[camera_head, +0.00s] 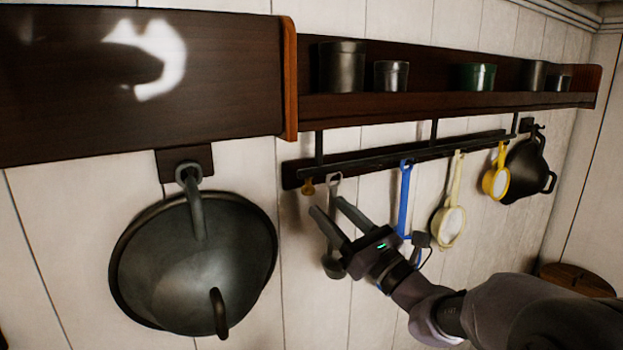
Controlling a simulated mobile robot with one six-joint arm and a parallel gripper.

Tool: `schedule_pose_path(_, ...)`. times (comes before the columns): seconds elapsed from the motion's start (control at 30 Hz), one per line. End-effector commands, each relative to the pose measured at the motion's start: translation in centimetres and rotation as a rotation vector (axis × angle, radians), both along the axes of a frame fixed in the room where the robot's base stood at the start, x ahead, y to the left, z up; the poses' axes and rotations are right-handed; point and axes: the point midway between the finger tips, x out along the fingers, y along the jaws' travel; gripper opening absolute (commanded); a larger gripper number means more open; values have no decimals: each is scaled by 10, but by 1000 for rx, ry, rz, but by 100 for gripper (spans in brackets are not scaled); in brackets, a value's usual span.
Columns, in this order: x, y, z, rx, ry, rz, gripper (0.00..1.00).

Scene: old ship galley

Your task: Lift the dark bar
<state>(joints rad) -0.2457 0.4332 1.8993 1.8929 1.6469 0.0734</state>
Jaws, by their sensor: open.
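A long dark bar (385,158) runs under the wall shelf, held by upright brackets, with several utensils hanging along it. A dark wooden backing strip shows close behind it. My gripper (328,205) is below the left part of the bar, with its two fingers apart and nothing between them. The fingers point up and to the left. They look apart from the bar; their distance from the wall is hard to judge. A grey ladle (332,266) hangs near the fingers, partly hidden by them.
A blue utensil (405,195), a cream strainer (449,222), a yellow strainer (496,181) and a black pan (527,172) hang to the right. A big dark pan (190,265) hangs at left. The shelf (430,104) holds several pots. A round wooden top (575,279) is lower right.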

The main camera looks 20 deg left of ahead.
Motion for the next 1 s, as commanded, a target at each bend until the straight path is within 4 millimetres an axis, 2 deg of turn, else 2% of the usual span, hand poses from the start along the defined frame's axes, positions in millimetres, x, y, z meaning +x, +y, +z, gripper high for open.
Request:
schedule_pose_path(0.1,14,28,15,-1,-2,2,50)
schedule_pose_path(0.3,31,56,28,-2,-2,1,50)
schedule_pose_path(0.5,37,67,32,-3,-1,0,50)
schedule_pose_path(0.73,37,67,32,-3,-1,0,50)
schedule_pose_path(0.77,37,67,32,-3,-1,0,46)
schedule_pose_path(1.0,37,67,32,-3,-1,0,0)
